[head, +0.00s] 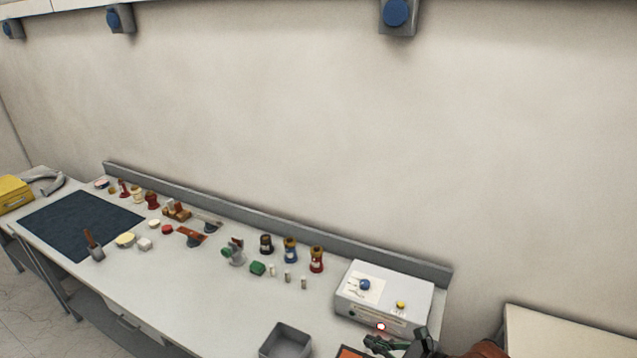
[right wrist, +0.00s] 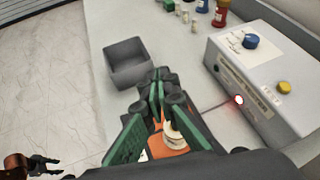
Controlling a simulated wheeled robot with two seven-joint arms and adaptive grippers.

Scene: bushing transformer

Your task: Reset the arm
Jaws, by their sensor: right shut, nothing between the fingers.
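My right gripper (head: 388,345) is at the lower right of the head view, in front of the white box. In the right wrist view the right gripper (right wrist: 160,88) has its dark and green fingers shut, with nothing held. A cream round piece (right wrist: 173,134) and an orange surface (right wrist: 168,149) show behind the fingers, partly hidden. The left gripper (right wrist: 45,165) shows small and dark at the lower left of the right wrist view; its jaw state is unclear. It is out of the head view.
A white box (head: 383,290) with blue and yellow knobs and a lit red light stands at the bench's right end. A grey open bin (head: 286,340) is left of the right gripper. Several small parts and bottles line the bench's back.

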